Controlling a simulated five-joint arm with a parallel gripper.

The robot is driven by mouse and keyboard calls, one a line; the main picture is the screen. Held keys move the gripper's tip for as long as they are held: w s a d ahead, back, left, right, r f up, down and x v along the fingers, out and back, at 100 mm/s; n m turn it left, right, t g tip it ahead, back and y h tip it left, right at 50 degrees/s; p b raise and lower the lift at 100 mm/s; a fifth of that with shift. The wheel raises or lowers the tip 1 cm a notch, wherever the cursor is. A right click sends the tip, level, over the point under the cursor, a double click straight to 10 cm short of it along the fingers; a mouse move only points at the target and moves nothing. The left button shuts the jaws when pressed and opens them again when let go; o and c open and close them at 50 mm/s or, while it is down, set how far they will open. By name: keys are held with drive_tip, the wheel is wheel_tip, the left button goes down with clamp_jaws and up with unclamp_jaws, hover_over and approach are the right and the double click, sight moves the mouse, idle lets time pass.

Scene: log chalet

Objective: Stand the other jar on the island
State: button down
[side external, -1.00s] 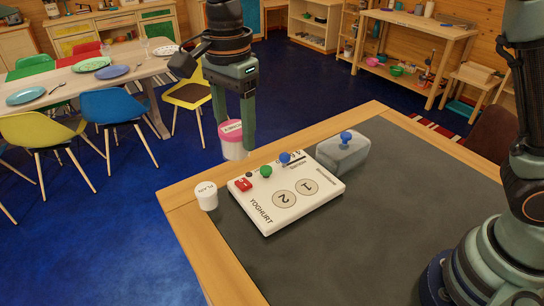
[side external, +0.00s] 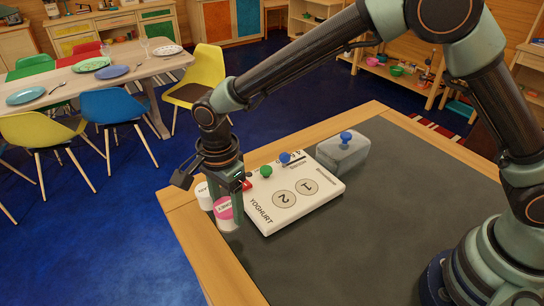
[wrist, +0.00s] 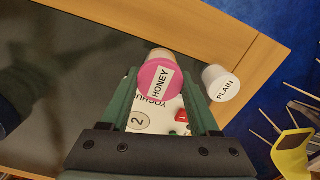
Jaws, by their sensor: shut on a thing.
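The honey jar (side external: 224,213) has a pink lid and a white body. In the wrist view the lid reads HONEY (wrist: 158,78) and lies between the two fingers. My gripper (side external: 229,210) points down and is shut on this jar, close to the island's (side external: 180,222) left corner. Whether the jar's base touches the top is unclear. The white jar marked PLAIN (side external: 203,196) stands upright on the island's edge, just left of the held jar; it also shows in the wrist view (wrist: 221,84). A finger and the wrist hide part of the honey jar.
A white panel marked YOGHURT (side external: 290,203) with coloured knobs lies right of the held jar. A grey lidded block with a blue knob (side external: 343,152) stands behind it. The dark top (side external: 400,220) is clear in front. A dining table (side external: 90,75) with chairs stands beyond.

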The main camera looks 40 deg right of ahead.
sight(229, 220)
drive_tip(key=shift+f, duration=2.2)
drive_tip(key=shift+f, duration=0.1)
drive_tip(key=shift+c, duration=0.6)
unclamp_jaws()
